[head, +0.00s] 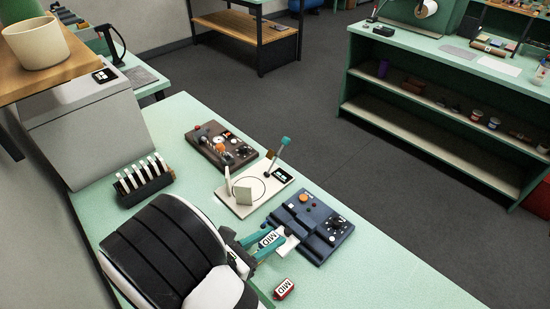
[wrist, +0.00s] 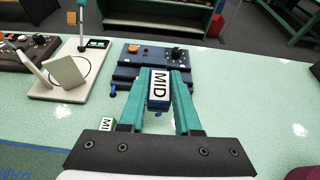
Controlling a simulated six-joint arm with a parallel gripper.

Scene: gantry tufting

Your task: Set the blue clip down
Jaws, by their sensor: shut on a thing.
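In the head view, the clip's label (head: 271,238) shows between the fingers, beside the near left edge of a blue panel (head: 322,238). In the wrist view, the clip overlaps the near edge of that panel (wrist: 128,66). I cannot tell whether the clip touches anything beneath it. The panel carries an orange button and a black knob.
A red block labelled MID (head: 284,289) lies on the pale green table (head: 370,277) near my gripper. A white stand with a disc (head: 243,190) is left of the panel. A brown panel (head: 222,145) and a slotted rack (head: 144,181) stand further left. The table's right front is clear.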

